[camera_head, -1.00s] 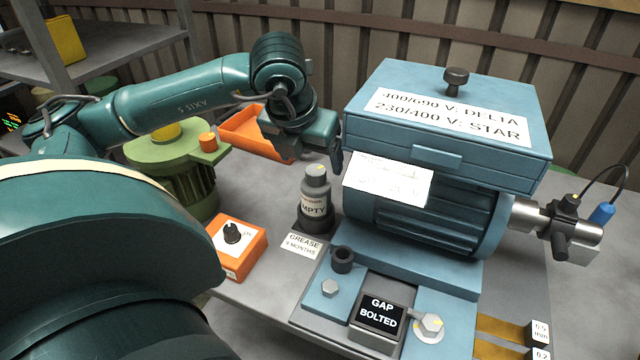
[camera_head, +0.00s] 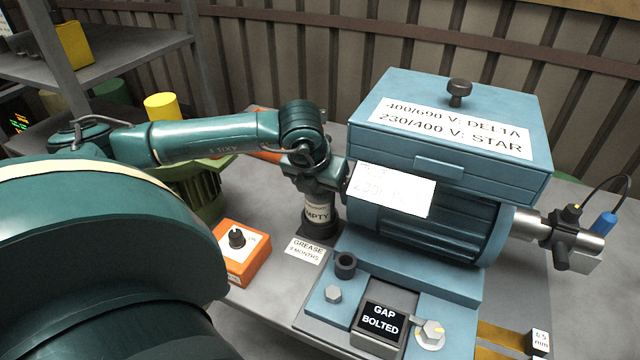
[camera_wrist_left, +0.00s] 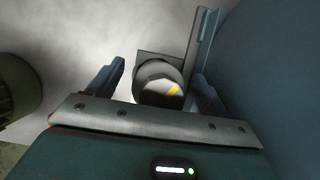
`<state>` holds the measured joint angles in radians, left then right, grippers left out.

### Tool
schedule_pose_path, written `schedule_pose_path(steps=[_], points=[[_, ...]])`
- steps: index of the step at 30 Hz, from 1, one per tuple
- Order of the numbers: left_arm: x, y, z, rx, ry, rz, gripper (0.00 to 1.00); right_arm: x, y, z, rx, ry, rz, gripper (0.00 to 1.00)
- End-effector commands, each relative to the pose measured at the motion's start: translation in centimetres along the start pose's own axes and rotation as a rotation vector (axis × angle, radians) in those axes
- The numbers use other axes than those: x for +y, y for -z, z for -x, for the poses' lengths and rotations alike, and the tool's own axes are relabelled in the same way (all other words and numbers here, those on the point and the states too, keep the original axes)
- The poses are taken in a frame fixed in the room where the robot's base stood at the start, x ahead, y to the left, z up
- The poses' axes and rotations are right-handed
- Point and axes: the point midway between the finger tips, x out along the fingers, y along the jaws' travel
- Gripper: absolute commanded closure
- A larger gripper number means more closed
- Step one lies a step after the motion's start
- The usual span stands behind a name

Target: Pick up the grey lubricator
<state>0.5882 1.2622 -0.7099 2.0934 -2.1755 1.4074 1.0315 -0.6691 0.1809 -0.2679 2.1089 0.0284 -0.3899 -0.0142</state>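The grey lubricator (camera_head: 318,213), labelled "EMPTY", stands upright in a dark base beside the blue motor. Its top is hidden by my left gripper in the head view. In the left wrist view the lubricator (camera_wrist_left: 158,82) shows from above, with a yellow mark on its top. My left gripper (camera_head: 322,190) is over the lubricator. In the left wrist view its two open fingers (camera_wrist_left: 160,82) are on either side of the lubricator, with a gap visible at the left finger. I cannot tell whether the right finger touches. My right gripper is not in view.
The blue motor (camera_head: 440,232) with its terminal box (camera_head: 450,160) stands close on the right. An orange box with a black knob (camera_head: 243,255) and a "GREASE" card (camera_head: 303,250) are in front. A green machine (camera_head: 200,190) is behind at the left.

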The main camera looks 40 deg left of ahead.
Motion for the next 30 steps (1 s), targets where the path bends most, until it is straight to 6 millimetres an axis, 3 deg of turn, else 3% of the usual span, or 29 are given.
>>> schedule_pose_path(steps=[25,30], points=[[0.00,-0.05,0.09,-0.001,0.000,0.001,0.90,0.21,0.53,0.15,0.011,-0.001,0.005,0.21],[0.00,-0.10,0.13,-0.003,0.000,0.001,0.90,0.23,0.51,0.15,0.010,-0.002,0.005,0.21]])
